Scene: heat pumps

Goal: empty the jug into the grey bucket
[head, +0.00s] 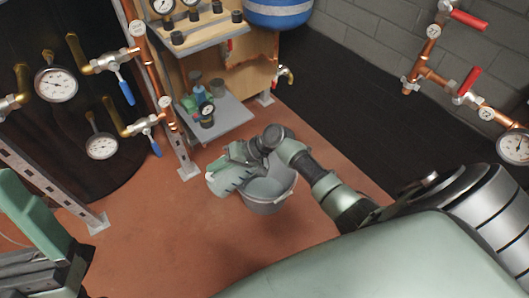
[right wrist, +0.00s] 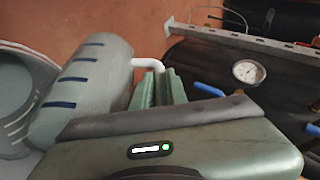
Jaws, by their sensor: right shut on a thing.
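The jug (head: 229,177) is grey-green with dark blue marks on its side. In the head view it is tilted at the left side of the grey bucket (head: 269,207), partly overlapping its opening. My right gripper (head: 241,158) is at the jug's handle. In the right wrist view, the jug (right wrist: 85,88) slants beside my right fingers (right wrist: 158,88), which are shut on its pale handle (right wrist: 150,63). The bucket (right wrist: 14,108) is cut off at the left edge there. The jug's contents and any pouring stream cannot be seen. Parts of my left arm show at lower left; its fingers cannot be made out.
A bench with a low grey shelf (head: 222,121) holding a gauge and small items stands behind the bucket. Copper pipes with gauges (head: 56,85) and blue-handled valves are at left. More pipework with red handles (head: 469,80) is at right. Open reddish floor (head: 165,235) surrounds the bucket.

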